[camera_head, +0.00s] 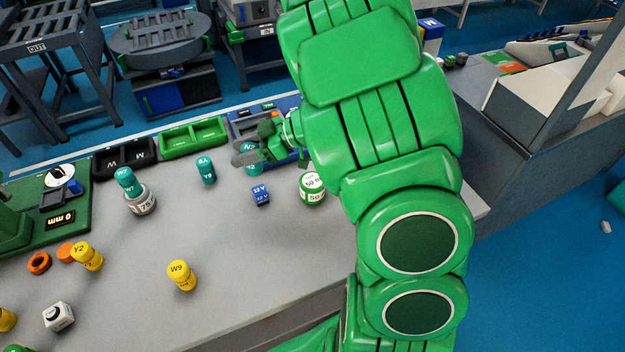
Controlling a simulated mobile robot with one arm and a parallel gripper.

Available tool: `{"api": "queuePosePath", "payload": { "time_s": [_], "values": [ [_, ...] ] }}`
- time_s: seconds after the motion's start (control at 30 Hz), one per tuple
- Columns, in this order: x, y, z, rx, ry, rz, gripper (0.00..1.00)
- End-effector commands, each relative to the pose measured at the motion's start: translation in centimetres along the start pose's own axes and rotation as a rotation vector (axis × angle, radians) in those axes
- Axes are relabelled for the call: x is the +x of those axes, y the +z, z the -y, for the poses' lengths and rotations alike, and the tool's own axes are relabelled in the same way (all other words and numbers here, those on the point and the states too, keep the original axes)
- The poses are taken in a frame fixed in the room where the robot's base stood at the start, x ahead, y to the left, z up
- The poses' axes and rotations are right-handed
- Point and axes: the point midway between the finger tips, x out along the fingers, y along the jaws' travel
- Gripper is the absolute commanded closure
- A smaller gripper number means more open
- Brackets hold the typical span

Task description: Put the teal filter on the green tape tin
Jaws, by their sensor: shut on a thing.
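The green tape tin (312,188), white-sided with a green band and "50" markings, stands upright on the grey bench just left of my arm. My gripper (256,157) is up and to the left of the tin, over the back of the bench. It is shut on a teal filter (252,169), mostly hidden behind the fingers. Another teal cylinder (206,171) stands on the bench left of my gripper. A third teal cylinder (125,180) marked W7 sits on a grey-white tin (141,201). The top of the green tin looks bare.
A small blue block (260,196) lies between my gripper and the green tin. Yellow cylinders (182,276) stand nearer the front. The bench's middle is clear.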

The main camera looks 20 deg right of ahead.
Motion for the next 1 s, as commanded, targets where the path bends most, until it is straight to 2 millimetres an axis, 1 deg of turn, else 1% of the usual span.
{"api": "queuePosePath", "payload": {
  "time_s": [0.03,0.4,0.6,0.7,0.8,0.9,1.0],
  "values": [
    [-1.1,0.3,-0.4,0.008,0.019,0.0,0.82],
    [-8.4,2.7,-1.8,0.06,0.137,0.005,0.82],
    [-11.8,3.8,-2.0,0.086,0.19,0.008,0.82],
    [-12.9,4.1,-2.0,0.095,0.208,0.007,0.82],
    [-13.6,4.3,-2.0,0.101,0.219,0.007,0.82],
    [-13.9,4.6,-1.9,0.104,0.224,0.006,0.82],
    [-13.7,5.3,-1.9,0.106,0.225,0.005,0.82]
  ]
}}
